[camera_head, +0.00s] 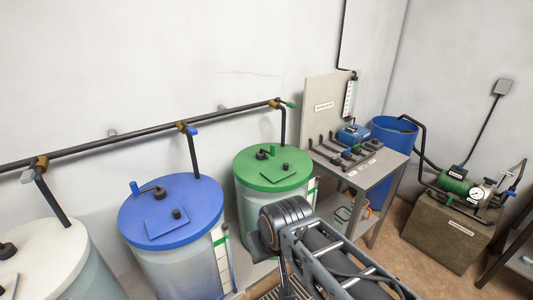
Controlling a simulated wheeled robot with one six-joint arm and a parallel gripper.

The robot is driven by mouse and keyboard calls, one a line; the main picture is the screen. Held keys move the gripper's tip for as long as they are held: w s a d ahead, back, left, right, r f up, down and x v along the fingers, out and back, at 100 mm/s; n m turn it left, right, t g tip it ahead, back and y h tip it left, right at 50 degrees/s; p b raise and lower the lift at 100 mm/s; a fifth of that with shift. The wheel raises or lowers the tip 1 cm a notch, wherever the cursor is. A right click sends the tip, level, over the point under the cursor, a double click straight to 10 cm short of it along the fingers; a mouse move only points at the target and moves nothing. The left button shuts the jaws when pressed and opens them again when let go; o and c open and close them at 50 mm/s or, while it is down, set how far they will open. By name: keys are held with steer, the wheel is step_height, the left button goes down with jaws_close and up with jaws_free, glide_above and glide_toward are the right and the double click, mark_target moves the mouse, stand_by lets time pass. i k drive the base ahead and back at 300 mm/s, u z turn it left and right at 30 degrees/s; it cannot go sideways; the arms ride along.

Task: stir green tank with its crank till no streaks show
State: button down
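The green tank (243,206) stands in the middle, against the wall, with a pale translucent body and a flat green lid (255,180). Small black fittings (262,154) sit near the lid's back; they may be its crank, but are too small to make out. Another black knob (285,166) stands on a hatch panel on the lid. My arm crosses the lower middle of the view and covers part of the tank's front, so I cannot see whether streaks show inside. My gripper is not visible.
A blue-lidded tank (170,212) and a white-lidded tank (40,250) stand to the left. A dark pipe (150,136) runs above. Right of the green tank is a grey bench (378,170) with tools, then a blue barrel (392,132) and a pump on a box (446,235).

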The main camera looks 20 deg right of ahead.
mark_target(271, 152)
steer(key=z, duration=0.2)
steer(key=i, duration=1.05)
steer(key=u, duration=0.8)
